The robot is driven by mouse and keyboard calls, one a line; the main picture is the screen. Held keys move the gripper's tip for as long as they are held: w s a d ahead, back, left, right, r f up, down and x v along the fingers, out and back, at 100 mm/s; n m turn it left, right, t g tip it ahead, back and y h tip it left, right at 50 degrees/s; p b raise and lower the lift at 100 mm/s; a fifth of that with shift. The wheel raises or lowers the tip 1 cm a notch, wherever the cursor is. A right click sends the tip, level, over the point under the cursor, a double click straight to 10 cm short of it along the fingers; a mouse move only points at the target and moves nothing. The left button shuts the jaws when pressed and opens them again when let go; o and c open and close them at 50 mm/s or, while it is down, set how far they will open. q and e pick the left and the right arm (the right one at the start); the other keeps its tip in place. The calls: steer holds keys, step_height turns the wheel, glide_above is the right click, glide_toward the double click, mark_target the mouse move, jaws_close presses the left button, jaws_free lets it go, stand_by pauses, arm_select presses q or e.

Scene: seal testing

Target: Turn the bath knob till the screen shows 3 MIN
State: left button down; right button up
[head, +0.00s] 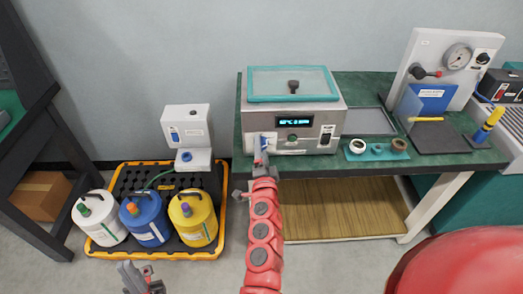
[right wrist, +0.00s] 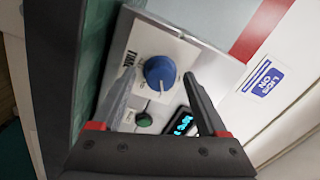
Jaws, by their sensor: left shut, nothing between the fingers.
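The bath (head: 316,110) is a steel box with a teal-framed lid, on the green bench. Its blue knob (right wrist: 160,72), with a white pointer mark and a TIME label, shows in the right wrist view; in the head view my right gripper covers it. The screen (head: 294,122) has cyan text too small to read surely; it is partly hidden in the wrist view (right wrist: 183,122). My right gripper (right wrist: 159,78) is open, one finger on each side of the knob with gaps visible. My left gripper (head: 142,277) is shut and empty, low at the front left.
A green button (right wrist: 143,119) sits close to the knob. A black tray (head: 128,183) with several jugs stands on the floor at left. A teal mat (head: 358,155) with small rings and a gauge panel (head: 447,70) lie right of the bath.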

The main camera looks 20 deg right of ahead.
steer(key=shift+s+a+f, duration=0.1)
steer(key=shift+s+a, duration=0.15)
steer(key=shift+s, duration=0.25)
steer(key=v, duration=1.6)
steer(key=shift+s, duration=0.2)
steer(key=shift+d, duration=0.15)
